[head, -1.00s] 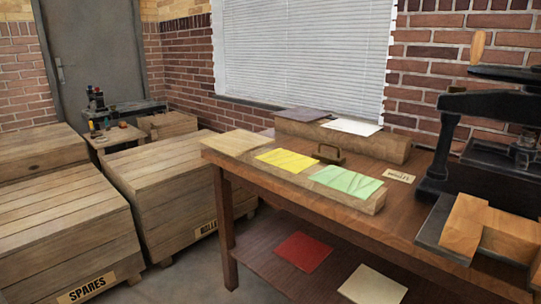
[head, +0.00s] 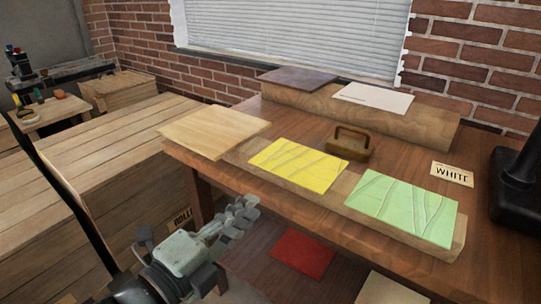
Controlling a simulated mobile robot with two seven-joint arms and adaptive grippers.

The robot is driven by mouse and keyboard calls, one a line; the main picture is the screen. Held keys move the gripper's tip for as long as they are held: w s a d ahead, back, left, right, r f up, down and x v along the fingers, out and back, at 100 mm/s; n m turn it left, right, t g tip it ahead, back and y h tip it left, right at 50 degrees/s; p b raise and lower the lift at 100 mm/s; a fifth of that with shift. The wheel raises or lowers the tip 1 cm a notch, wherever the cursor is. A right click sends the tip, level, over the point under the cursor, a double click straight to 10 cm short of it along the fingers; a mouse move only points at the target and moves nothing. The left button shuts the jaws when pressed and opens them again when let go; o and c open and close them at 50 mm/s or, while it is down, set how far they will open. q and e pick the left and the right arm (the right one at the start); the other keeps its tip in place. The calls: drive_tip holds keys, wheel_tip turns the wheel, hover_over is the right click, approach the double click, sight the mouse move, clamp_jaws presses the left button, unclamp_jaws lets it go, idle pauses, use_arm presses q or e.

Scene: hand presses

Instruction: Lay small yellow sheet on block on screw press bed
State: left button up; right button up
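The yellow sheet (head: 297,166) lies flat on a long low wooden board (head: 338,192) on the bench, left of a green sheet (head: 403,207). My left gripper (head: 242,212) is low in front of the bench's front edge, below and left of the yellow sheet and apart from it. Nothing shows held in it; whether its fingers are open or shut is unclear. Part of the black press (head: 517,180) shows at the right edge. Its bed and the block are out of this view. My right gripper is not in view.
A brown handled tool (head: 350,142) stands just behind the yellow sheet. A pale wooden panel (head: 214,131) lies to the left. A raised wooden block (head: 430,126) behind holds purple and white sheets. A WHITE label (head: 452,174) lies right. A red sheet (head: 303,254) is on the lower shelf.

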use_arm(q)
approach(299, 162)
drive_tip(key=w, duration=0.2)
drive_tip(key=shift+w+d+f+m+p, duration=0.1)
drive_tip(key=shift+w+d+m+p, duration=0.15)
drive_tip(key=shift+d, duration=0.2)
drive_tip(key=shift+w+d+f+m+p, duration=0.1)
drive_tip(key=shift+w+d+p, duration=0.1)
drive_tip(key=shift+d+p, duration=0.2)
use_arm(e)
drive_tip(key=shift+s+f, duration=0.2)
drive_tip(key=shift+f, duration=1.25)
use_arm(q)
drive_tip(key=shift+c, duration=0.4)
clamp_jaws()
